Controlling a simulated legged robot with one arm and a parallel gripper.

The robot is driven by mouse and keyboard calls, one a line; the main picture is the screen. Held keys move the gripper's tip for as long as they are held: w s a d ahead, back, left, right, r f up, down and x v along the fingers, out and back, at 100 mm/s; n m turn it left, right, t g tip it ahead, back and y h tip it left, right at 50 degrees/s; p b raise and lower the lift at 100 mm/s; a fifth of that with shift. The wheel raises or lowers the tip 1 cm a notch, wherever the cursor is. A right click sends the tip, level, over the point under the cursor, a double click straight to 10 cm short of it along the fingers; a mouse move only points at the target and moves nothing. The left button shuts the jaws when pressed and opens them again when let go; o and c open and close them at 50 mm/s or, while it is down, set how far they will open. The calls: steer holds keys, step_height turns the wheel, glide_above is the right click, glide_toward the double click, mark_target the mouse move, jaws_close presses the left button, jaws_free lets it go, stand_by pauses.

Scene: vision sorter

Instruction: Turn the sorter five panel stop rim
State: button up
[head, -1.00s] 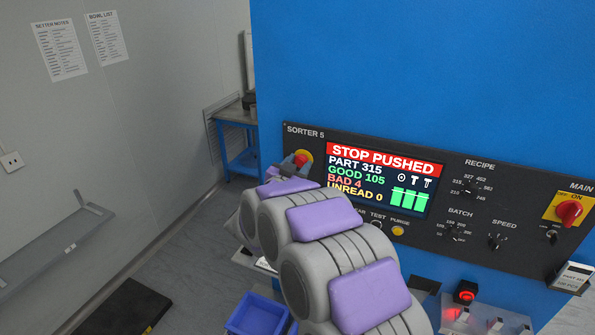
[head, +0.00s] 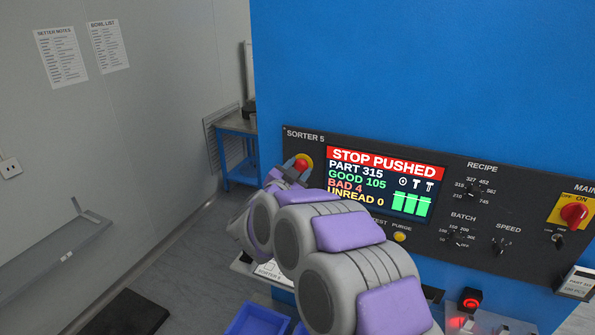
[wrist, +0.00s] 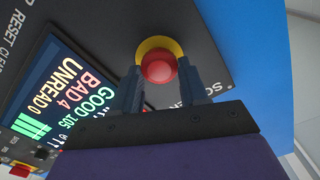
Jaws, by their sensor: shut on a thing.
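The sorter's stop is a red mushroom button (head: 302,165) at the left end of the panel marked SORTER 5. In the wrist view its red cap (wrist: 158,68) sits inside a yellow rim (wrist: 154,44). My gripper (wrist: 160,76) has one dark finger on each side of the stop and is shut on its rim. In the head view my gripper (head: 299,171) is small and partly hidden behind my arm. The screen (head: 382,185) reads STOP PUSHED, PART 315, GOOD 105, BAD 4, UNREAD 0.
Right of the screen are the RECIPE knob (head: 474,189), the BATCH and SPEED knobs, and a red main switch (head: 574,213) on yellow. A blue bin (head: 256,321) sits below my arm. A blue bench (head: 237,150) stands behind at the left.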

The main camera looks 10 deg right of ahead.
steer(key=o, duration=0.7)
steer(key=shift+f, duration=0.15)
steer(key=shift+o, duration=0.8)
steer(key=shift+w, duration=0.2)
steer(key=shift+o, duration=1)
steer(key=shift+a, duration=0.1)
steer(key=shift+s, duration=0.15)
steer(key=v, duration=1.7)
steer(key=shift+a, duration=0.2)
steer(key=shift+s, duration=0.1)
